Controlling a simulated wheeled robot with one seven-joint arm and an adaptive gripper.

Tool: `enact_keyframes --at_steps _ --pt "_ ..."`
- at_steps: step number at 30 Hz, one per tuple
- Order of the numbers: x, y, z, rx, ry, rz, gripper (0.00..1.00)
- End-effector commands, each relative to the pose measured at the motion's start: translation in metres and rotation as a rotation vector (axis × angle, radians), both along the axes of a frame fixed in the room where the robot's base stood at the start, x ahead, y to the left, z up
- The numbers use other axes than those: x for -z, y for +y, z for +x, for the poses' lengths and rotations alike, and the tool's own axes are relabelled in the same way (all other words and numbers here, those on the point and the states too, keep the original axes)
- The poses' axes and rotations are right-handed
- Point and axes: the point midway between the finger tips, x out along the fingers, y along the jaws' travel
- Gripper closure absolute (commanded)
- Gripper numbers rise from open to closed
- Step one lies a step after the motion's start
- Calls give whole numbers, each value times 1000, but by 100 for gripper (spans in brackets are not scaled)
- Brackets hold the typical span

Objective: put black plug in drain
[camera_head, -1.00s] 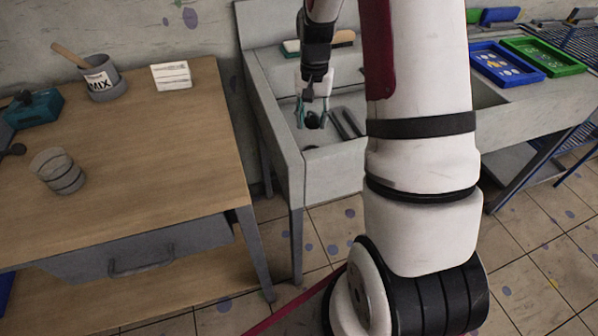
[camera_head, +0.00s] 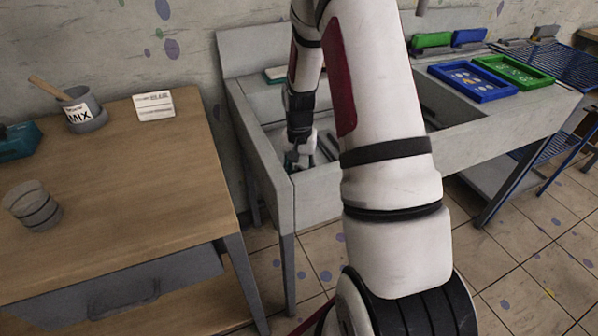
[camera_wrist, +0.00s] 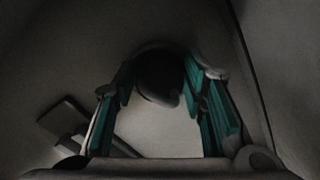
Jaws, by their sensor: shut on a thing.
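My gripper (camera_head: 298,160) is down inside the left basin of the grey sink (camera_head: 315,198), near its front left corner. In the wrist view my gripper (camera_wrist: 165,95) has its teal-padded fingers around the round black plug (camera_wrist: 160,78) and is shut on it. The plug is dark and partly shaded there. In the head view the fingers and basin wall hide it. I cannot make out the drain hole in either current view.
A dark bar-shaped object (camera_wrist: 65,122) lies on the basin floor to the left in the wrist view. A wooden table (camera_head: 130,190) with a MIX pot (camera_head: 82,112) and a striped cup (camera_head: 33,207) stands left of the sink. Blue (camera_head: 475,82) and green trays lie at right.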

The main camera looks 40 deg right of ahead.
Motion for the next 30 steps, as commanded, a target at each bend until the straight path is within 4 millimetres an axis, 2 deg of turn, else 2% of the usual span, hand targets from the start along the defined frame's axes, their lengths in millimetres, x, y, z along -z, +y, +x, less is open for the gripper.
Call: enact_keyframes --at_steps 10,11,13,23,26,30 --pt "3 0 0 0 -1 0 94" --pt "3 0 0 0 -1 0 57" --pt "3 0 0 0 -1 0 41" --pt "1 0 0 0 -1 0 41" --pt "-5 0 0 0 -3 -2 41" --pt "-26 -1 1 0 -5 -3 41"
